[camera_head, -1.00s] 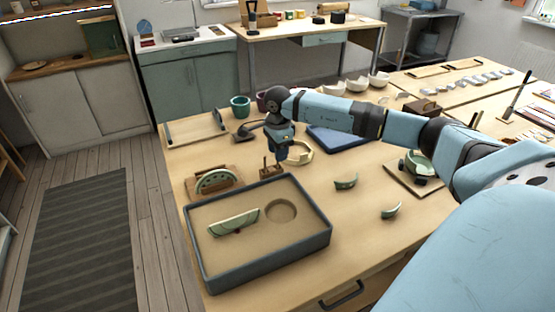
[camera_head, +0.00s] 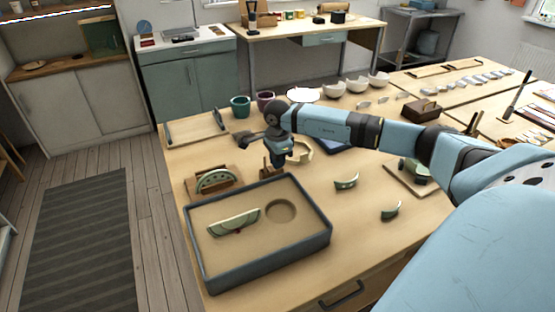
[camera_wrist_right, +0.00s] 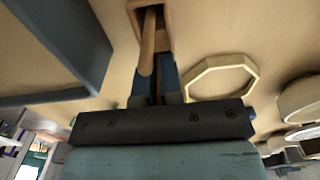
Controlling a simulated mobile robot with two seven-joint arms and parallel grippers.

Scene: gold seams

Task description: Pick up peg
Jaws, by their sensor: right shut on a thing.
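My right gripper (camera_head: 276,166) points down behind the tray, at a small wooden holder (camera_head: 266,172). In the right wrist view its blue fingers (camera_wrist_right: 157,88) are close together, with a narrow strip of brown wood between them. A light wooden peg (camera_wrist_right: 147,45) with a rounded end shows there, beside the fingers and against the holder's square frame (camera_wrist_right: 165,12). The fingers hide part of the wood, so I cannot tell how deep the peg sits in the holder. My left gripper is out of view.
A grey-rimmed tray (camera_head: 262,272) with a green-rimmed shard stands in front of the gripper. A pale octagonal ring (camera_wrist_right: 222,64) lies close beside it. Loose shards (camera_head: 346,182) lie to the right. A wooden stand with a green piece (camera_head: 215,181) is to the left.

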